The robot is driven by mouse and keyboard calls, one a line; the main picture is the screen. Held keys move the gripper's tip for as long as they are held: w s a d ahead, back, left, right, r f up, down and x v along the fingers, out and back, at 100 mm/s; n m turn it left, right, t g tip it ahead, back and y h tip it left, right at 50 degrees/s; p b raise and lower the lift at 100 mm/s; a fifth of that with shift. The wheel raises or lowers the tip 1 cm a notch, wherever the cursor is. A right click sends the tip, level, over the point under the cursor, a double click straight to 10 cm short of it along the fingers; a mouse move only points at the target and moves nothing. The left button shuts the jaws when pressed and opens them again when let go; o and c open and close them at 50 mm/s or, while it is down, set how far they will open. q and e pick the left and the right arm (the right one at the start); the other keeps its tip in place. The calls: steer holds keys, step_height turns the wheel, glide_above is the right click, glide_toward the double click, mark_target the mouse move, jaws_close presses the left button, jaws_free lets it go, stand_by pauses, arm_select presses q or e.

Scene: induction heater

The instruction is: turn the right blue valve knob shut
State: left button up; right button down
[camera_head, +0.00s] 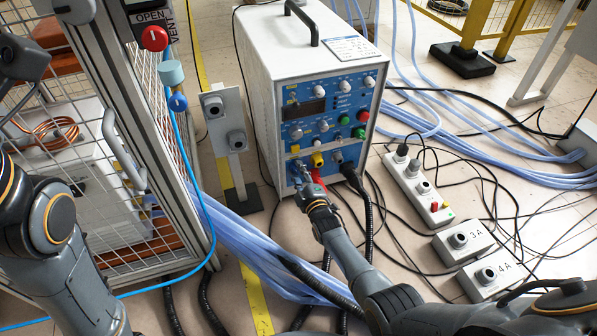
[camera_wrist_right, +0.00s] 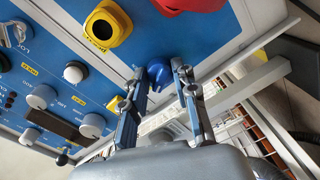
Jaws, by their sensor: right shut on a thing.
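In the head view my right gripper (camera_head: 302,180) reaches the lower left of the front panel (camera_head: 325,110) and mostly hides the blue knob. The knob's turn angle is hard to tell. My left arm comes in at the left edge; its gripper is out of view.
The white heater unit (camera_head: 262,75) stands on the floor. Light blue hoses (camera_head: 245,250) and black cables run below and beside it. A white socket strip (camera_head: 418,190) lies at right.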

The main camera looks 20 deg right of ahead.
steer(key=shift+n, duration=1.7)
steer(key=c, duration=1)
jaws_free()
